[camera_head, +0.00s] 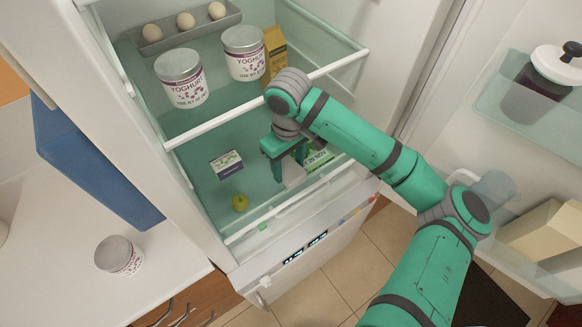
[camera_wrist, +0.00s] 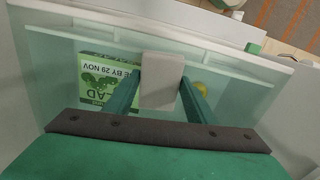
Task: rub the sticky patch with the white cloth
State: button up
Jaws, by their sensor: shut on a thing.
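My gripper (camera_head: 288,166) is inside the open fridge, low over the lower glass shelf (camera_head: 205,205). It is shut on the white cloth (camera_wrist: 162,78), a pale folded block between the two green fingers in the wrist view. In the head view the cloth (camera_head: 293,180) shows below the fingers, close to the shelf; I cannot tell whether it touches.
A green salad pack (camera_wrist: 108,82) lies beside the cloth. Above are two yoghurt tubs (camera_head: 181,80), a carton (camera_head: 274,52) and an egg tray (camera_head: 192,36). The shelf's front edge is close.

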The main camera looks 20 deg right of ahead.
aim_at(297, 178)
jog(key=shift+w, duration=0.1)
jog(key=shift+s+d+f, duration=0.15)
jog(key=shift+s+f, duration=0.05)
jog(key=shift+s, duration=0.2)
jog(key=shift+s+d+f, duration=0.1)
jog(key=shift+s+d, duration=0.15)
jog(key=shift+s, duration=0.45)
jog(key=shift+s+d+f, duration=0.1)
jog(key=shift+s+d, duration=0.1)
jog(key=shift+s, duration=0.45)
jog(key=shift+w+r, duration=0.15)
jog(key=shift+r, duration=3)
